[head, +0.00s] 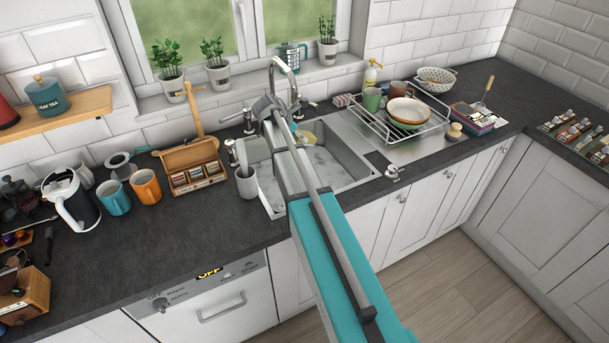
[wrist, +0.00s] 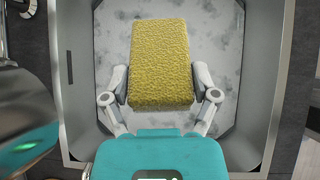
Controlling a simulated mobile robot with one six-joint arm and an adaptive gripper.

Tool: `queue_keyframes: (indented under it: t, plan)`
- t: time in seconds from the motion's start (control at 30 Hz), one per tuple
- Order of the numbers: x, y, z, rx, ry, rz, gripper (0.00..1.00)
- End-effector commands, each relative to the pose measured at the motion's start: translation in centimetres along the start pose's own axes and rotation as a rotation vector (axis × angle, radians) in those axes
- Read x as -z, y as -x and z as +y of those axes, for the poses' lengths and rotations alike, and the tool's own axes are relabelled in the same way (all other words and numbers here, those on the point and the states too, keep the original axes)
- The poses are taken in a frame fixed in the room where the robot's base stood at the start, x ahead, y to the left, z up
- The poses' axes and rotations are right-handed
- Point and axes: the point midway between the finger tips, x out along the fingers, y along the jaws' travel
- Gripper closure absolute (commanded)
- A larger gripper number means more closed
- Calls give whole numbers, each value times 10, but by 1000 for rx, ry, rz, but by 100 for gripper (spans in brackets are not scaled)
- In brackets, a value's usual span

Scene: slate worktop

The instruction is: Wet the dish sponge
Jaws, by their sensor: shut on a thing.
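The yellow dish sponge (wrist: 161,55) is between the two fingers of my gripper (wrist: 162,84) in the wrist view, which is shut on its sides near its lower end. The sponge is over a basin of the sink (wrist: 266,95); its height above the bottom cannot be judged. In the head view, my arm reaches across the sink (head: 352,160) and hides most of the gripper. A small yellow patch (head: 308,137) beside the arm there fits the sponge. The curved tap (head: 285,62) rises behind the arm. No water stream can be made out.
A dish rack (head: 400,125) with bowls and cups stands right of the sink. A grey cup (head: 246,183) and a wooden tea box (head: 193,168) are to its left. Potted plants (head: 169,75) line the sill. A shiny dark object (wrist: 25,125) is close at left in the wrist view.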

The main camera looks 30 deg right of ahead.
Motion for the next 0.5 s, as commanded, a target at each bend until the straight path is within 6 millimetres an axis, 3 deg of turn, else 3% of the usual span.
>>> queue_keyframes:
  t: [0.2,0.5]
  plan:
    - [-12,14,1,0,0,0,55]
    - [-13,16,1,0,0,0,55]
